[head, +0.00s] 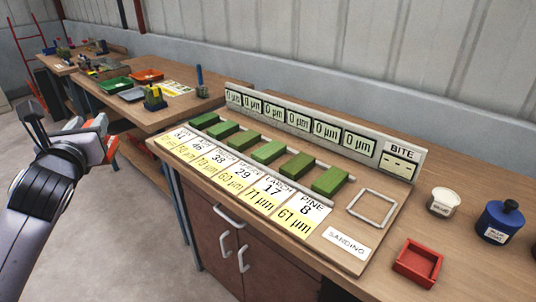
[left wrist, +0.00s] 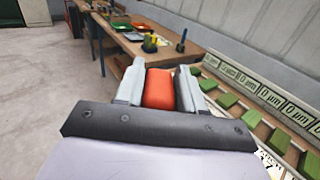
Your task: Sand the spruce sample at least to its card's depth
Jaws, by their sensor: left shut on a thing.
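My left gripper (head: 108,142) is shut on an orange-red block (left wrist: 160,88), held in the air left of the bench; it also shows between the fingers in the head view (head: 112,148). Several green samples lie in a row on the sanding board (head: 345,260), including a nearer one (head: 330,181) above the pine card (head: 305,213). The larch card (head: 268,196) reads 17 and 71 µm, pine 8 and 61 µm. The spruce card's name is too small to read surely. The displays (head: 325,133) all read 0 µm; the BITE display (head: 398,164) shows dashes. My right gripper is out of view.
An empty square frame (head: 354,207) lies at the board's right end. A red tray (head: 418,263), a white tub (head: 443,201) and a blue jar (head: 500,222) stand further right. Another bench (head: 150,118) at left holds green (head: 115,85) and orange (head: 147,75) trays. Floor below my gripper is clear.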

